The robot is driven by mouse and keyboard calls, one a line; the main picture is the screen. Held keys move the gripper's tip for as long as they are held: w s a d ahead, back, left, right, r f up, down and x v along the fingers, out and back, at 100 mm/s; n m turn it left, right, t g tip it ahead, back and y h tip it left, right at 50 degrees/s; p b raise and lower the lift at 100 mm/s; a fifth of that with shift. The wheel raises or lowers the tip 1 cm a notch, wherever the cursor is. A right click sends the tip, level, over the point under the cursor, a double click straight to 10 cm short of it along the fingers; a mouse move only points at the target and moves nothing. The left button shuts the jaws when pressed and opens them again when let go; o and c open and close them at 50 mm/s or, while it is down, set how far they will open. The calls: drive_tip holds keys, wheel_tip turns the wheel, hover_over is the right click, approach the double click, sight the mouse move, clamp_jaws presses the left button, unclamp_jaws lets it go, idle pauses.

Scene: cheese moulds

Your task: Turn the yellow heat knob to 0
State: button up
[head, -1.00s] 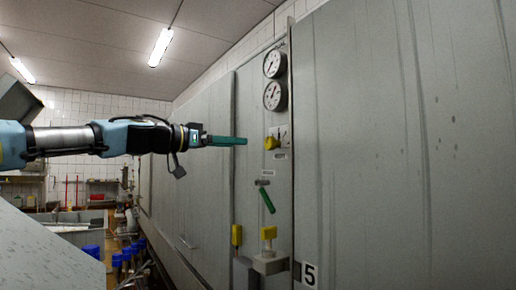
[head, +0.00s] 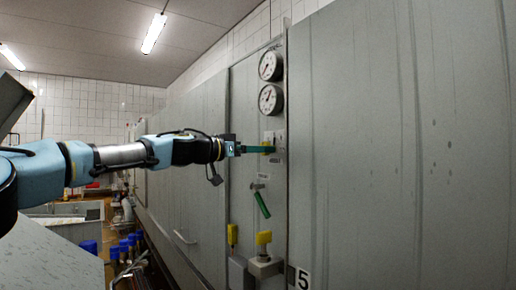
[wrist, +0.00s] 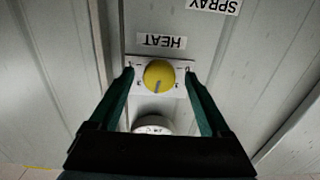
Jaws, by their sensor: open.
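The yellow heat knob (wrist: 158,75) sits on a pale plate under the upside-down HEAT label (wrist: 162,41) in the wrist view. A dark pointer line on it runs toward the bottom of that picture; the plate's small marks are too small to read. My gripper (wrist: 159,76) is open, with one green finger on each side of the knob and a small gap at each side. In the head view, my gripper (head: 273,149) reaches the panel and the knob (head: 267,144) is partly hidden behind its fingers.
Two round gauges (head: 270,83) are above the knob. The SPRAY label (wrist: 213,5) shows in the wrist view. A large grey panel (head: 400,150) fills the right.

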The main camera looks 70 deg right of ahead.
clamp_jaws()
idle(0.6)
drive_tip(key=n, duration=1.9)
drive_tip(key=shift+a+r+n, duration=0.1)
drive_tip(key=shift+r+n, duration=0.05)
drive_tip(key=shift+n, duration=0.15)
idle(0.6)
unclamp_jaws()
drive_tip(key=shift+s, duration=0.1)
